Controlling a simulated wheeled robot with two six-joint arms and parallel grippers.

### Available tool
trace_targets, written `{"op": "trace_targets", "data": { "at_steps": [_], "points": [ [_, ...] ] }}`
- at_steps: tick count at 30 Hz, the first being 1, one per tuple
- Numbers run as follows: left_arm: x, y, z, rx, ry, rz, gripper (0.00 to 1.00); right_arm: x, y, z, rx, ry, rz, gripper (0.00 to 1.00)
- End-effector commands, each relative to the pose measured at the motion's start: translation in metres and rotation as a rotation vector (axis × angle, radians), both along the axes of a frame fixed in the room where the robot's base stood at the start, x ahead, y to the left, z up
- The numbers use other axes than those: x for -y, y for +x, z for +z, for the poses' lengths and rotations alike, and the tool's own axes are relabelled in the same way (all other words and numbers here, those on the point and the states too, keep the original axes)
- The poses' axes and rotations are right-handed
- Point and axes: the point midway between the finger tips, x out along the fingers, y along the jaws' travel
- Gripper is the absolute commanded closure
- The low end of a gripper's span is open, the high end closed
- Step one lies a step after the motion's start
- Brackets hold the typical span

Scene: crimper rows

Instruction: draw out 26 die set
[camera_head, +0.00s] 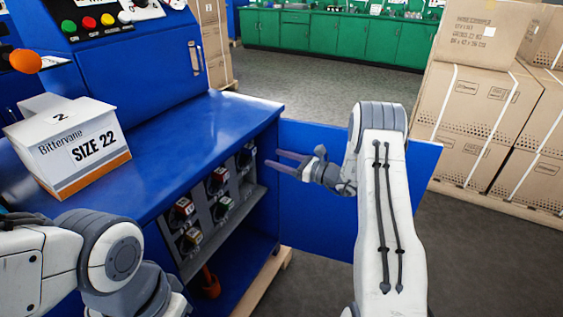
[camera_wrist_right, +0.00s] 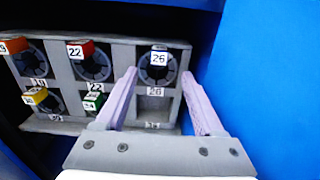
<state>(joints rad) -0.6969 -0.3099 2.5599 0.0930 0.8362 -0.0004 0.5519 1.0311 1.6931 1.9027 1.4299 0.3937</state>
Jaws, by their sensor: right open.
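The 26 die set (camera_wrist_right: 158,68) sits in the top right slot of a grey rack (camera_wrist_right: 119,52), with a white 26 tag on its front and a 26 label below it. In the head view the rack (camera_head: 209,228) is inside the open blue cabinet. My right gripper (camera_head: 273,158) is open and empty in front of the rack's right end. In the right wrist view its two fingertips (camera_wrist_right: 159,72) appear on either side of the 26 die set, and contact cannot be told. My left arm shows at lower left, but its gripper is outside the view.
Die sets with red (camera_wrist_right: 89,62), orange, yellow and green blocks fill other slots. The slot below 26 looks empty. An open blue door (camera_head: 318,225) stands right of the rack. A SIZE 22 box (camera_head: 70,150) rests on the bench top. Cartons (camera_head: 470,110) stand far right.

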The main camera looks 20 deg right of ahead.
Motion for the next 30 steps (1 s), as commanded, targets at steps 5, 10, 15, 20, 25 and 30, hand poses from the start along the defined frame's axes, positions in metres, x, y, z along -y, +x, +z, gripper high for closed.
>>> {"op": "trace_targets", "data": {
  "at_steps": [5,10,15,20,25,30],
  "points": [
    [0.0,0.0,-0.004,0.0,0.0,0.0,0.5,-0.015,0.017,-0.001,0.0,-0.001,0.004,0.3],
    [0.0,0.0,-0.007,0.0,0.0,0.0,0.5,-0.028,0.033,-0.001,0.0,-0.003,0.004,0.3],
    [0.0,0.0,-0.013,0.0,0.0,0.0,0.5,-0.041,0.049,-0.002,0.0,-0.003,0.005,0.3],
    [0.0,0.0,-0.018,0.0,0.0,0.0,0.5,-0.051,0.062,-0.002,0.0,-0.003,0.005,0.3],
    [0.0,0.0,-0.021,0.0,0.0,0.0,0.5,-0.058,0.072,-0.001,-0.001,-0.002,0.004,0.3],
    [0.0,0.0,-0.022,0.0,0.0,0.0,0.5,-0.061,0.076,0.0,-0.002,-0.002,0.004,0.3]
  ]
}}
